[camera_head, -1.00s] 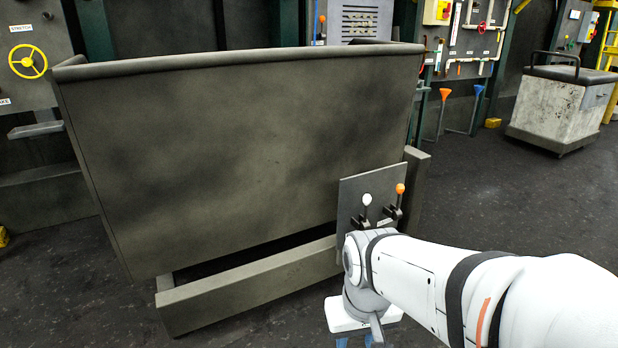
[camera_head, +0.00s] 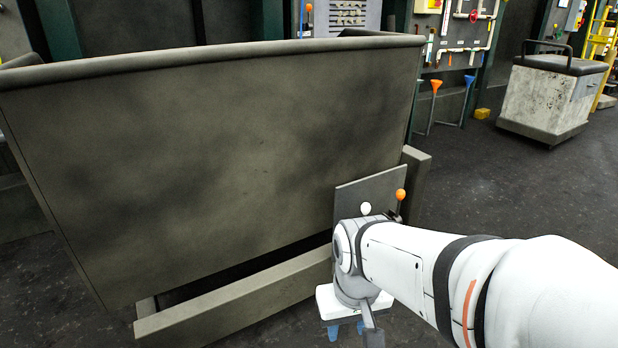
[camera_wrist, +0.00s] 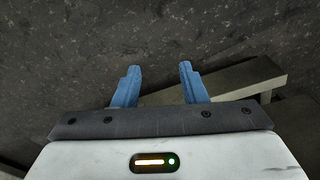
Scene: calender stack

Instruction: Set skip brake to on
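The grey skip (camera_head: 210,150) fills the left and middle of the head view. A grey lever panel (camera_head: 365,192) stands at its right end, with a white-knobbed lever (camera_head: 365,208) and an orange-knobbed lever (camera_head: 400,194). My arm hides the lower panel and any labels, so I cannot tell which lever is the brake. My gripper (camera_head: 345,331) hangs low in front of the panel, apart from both knobs. In the wrist view its blue fingers (camera_wrist: 159,84) are spread with nothing between them, above the dark floor.
The skip's base rail (camera_head: 235,302) runs along its bottom and also shows in the wrist view (camera_wrist: 250,80). A worn cart (camera_head: 550,95) stands at the back right. Wall panels with pipes (camera_head: 460,35) line the back. Dark floor (camera_head: 500,180) is clear at right.

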